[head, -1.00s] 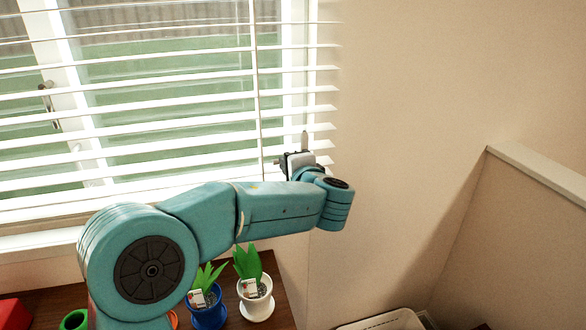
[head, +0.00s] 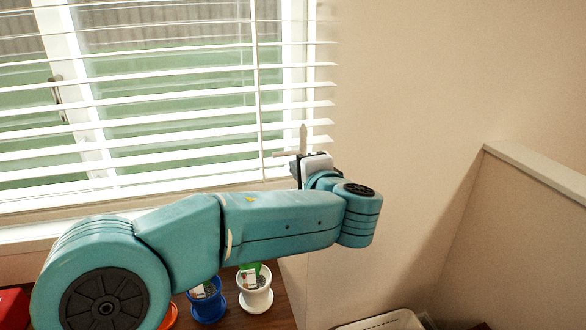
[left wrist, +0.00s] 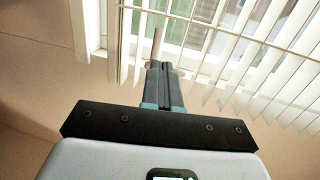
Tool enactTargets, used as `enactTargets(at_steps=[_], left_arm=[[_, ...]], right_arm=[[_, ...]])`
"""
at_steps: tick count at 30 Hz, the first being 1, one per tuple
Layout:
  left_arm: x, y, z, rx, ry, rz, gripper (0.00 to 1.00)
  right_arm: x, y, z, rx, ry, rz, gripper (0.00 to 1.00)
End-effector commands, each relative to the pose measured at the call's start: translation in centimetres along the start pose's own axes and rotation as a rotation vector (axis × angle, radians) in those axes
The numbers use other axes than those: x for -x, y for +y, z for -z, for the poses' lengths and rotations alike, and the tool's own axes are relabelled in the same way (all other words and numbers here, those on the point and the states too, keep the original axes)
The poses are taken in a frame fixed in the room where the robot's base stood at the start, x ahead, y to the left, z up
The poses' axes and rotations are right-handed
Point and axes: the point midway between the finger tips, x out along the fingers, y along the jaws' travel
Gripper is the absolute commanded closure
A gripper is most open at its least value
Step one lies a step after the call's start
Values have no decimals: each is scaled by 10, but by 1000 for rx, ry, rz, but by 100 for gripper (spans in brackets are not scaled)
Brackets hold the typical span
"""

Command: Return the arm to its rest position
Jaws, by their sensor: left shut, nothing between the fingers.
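My left arm reaches in from the lower left of the head view, bent at its wrist. My left gripper (head: 302,139) points up in front of the window blinds, near their right edge. In the left wrist view the two fingers of the left gripper (left wrist: 158,66) lie together, with nothing between them. My right gripper is in neither view.
White window blinds (head: 180,110) fill the upper left. A dark wooden table (head: 276,311) below holds a blue pot (head: 208,305) and a white pot (head: 257,296). A red object (head: 13,307) sits at lower left. A white basket (head: 388,322) and a low partition wall (head: 530,235) are at right.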

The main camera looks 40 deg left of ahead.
Motion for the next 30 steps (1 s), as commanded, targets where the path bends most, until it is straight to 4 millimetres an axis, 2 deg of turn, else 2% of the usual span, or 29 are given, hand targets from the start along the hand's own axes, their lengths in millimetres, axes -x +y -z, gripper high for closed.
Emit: enactTargets(at_steps=[3, 9, 15, 17, 18, 20, 23, 24, 26, 27, 29, 30], left_arm=[[22, 2, -1, 0, 3, 0, 100], [43, 0, -3, 0, 0, -1, 100], [46, 0, -4, -2, -1, -2, 100], [45, 6, -2, -11, 4, -14, 100], [44, 15, 1, -25, 10, -36, 100], [40, 39, 8, -59, 30, -94, 100], [34, 106, 22, -140, 79, -261, 100], [33, 139, 25, -170, 99, -347, 100], [36, 191, 28, -207, 126, -487, 100], [40, 225, 27, -224, 141, -582, 100], [50, 275, 24, -237, 156, -730, 100], [59, 308, 20, -234, 162, -831, 100]], right_arm=[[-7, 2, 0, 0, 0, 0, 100], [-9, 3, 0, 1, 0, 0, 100], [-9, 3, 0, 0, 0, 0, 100], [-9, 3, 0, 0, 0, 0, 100], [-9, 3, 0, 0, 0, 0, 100], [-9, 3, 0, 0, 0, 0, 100], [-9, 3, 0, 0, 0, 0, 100], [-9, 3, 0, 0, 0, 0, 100], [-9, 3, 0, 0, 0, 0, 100], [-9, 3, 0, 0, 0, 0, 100], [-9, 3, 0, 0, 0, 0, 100], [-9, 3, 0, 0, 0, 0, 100]])
